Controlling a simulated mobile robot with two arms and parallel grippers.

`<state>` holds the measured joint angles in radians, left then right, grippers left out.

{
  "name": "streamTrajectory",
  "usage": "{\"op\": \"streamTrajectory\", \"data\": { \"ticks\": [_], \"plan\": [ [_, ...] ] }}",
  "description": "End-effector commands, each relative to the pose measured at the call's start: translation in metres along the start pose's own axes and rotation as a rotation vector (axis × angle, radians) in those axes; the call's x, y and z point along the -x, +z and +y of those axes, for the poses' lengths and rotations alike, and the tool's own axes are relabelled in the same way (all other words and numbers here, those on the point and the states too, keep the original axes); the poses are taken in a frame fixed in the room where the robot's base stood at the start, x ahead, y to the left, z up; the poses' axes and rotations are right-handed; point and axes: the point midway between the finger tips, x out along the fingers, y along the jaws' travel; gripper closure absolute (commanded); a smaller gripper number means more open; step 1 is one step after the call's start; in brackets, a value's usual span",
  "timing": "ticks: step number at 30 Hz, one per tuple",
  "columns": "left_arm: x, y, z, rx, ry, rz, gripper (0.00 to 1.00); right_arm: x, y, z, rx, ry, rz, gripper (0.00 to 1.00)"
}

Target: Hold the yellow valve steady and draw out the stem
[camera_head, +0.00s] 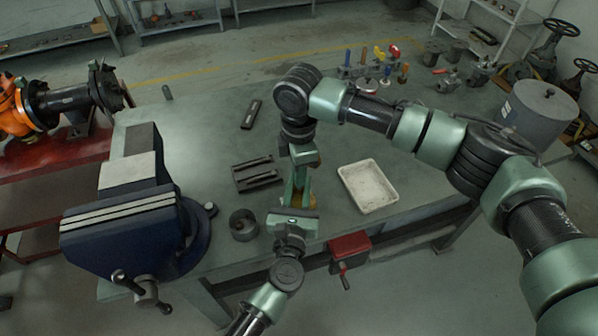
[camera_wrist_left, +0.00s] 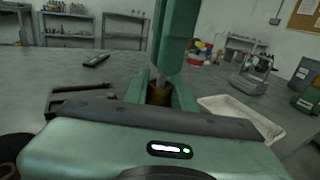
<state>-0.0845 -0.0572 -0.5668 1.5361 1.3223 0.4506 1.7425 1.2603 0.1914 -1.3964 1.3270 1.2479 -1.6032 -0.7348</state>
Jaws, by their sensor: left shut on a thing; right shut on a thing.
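The yellow valve shows in the left wrist view as a small brownish-yellow body (camera_wrist_left: 158,93) between the green fingers of my left gripper (camera_wrist_left: 160,98). In the head view only a sliver of yellow-brown shows beside the fingers, the rest hidden by my grippers. My left gripper (camera_head: 295,203) comes up from the bottom and is shut on the valve. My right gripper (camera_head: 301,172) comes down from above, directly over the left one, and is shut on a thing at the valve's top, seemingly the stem. The stem itself is hidden or too small to make out.
The grey workbench (camera_head: 220,135) carries a blue vise (camera_head: 130,235) at left, a dark slotted holder (camera_head: 257,174), a dark round cup (camera_head: 243,225) and a white tray (camera_head: 368,187) close to the grippers. A red clamp (camera_head: 349,246) sits at the front edge.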

Motion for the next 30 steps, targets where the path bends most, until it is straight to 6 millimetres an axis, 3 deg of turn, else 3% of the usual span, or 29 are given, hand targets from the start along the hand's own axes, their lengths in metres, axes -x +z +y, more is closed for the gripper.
{"op": "streamTrajectory", "data": {
  "ticks": [30],
  "plan": [
    [0.0,-0.001,-0.001,0.0,-0.001,0.002,1.0,0.012,0.0,0.0,0.0,0.0,0.0,1.0]
  ]
}}
